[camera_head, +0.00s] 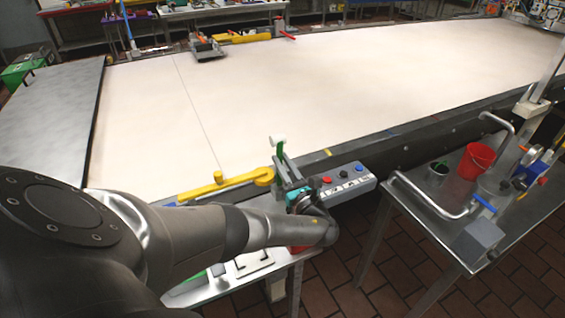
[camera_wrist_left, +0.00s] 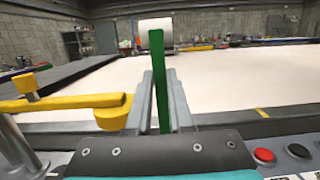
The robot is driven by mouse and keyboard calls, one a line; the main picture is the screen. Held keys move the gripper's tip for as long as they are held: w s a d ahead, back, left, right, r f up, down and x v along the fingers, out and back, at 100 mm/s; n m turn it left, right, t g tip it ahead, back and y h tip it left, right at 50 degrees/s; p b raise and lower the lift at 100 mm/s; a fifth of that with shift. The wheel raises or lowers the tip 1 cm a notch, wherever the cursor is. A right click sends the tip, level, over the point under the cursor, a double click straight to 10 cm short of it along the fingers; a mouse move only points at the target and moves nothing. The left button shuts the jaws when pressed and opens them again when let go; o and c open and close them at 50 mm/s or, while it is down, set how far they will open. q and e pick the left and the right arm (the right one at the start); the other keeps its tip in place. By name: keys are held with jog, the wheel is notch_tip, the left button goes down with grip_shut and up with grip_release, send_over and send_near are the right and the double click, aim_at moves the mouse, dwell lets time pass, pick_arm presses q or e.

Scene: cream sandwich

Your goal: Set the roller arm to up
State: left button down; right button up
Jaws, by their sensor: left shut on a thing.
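The roller arm is a green bar (camera_wrist_left: 158,85) with a white roller (camera_wrist_left: 156,32) across its top. In the left wrist view it stands near upright between the two grey fingers of my left gripper (camera_wrist_left: 157,108). In the head view the green bar (camera_head: 281,154) and white roller (camera_head: 278,142) rise at the near edge of the pale belt. My left gripper (camera_head: 287,174) is shut on the green bar below the roller. The bar's lower end is hidden behind the gripper. My right gripper is not in view.
A yellow arm with a knob (camera_head: 220,182) lies just left of the gripper. A grey button box (camera_head: 345,185) with red and blue buttons is close on the right. A metal table (camera_head: 455,225) with a red bucket (camera_head: 475,161) stands further right. The belt (camera_head: 300,85) is bare.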

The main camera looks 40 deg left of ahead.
pick_arm(q)
jog(key=shift+a, duration=0.1)
jog(key=c, duration=0.8)
grip_release()
jog(key=v, duration=1.5)
jog(key=shift+d+f, duration=0.1)
jog(key=shift+d, duration=0.15)
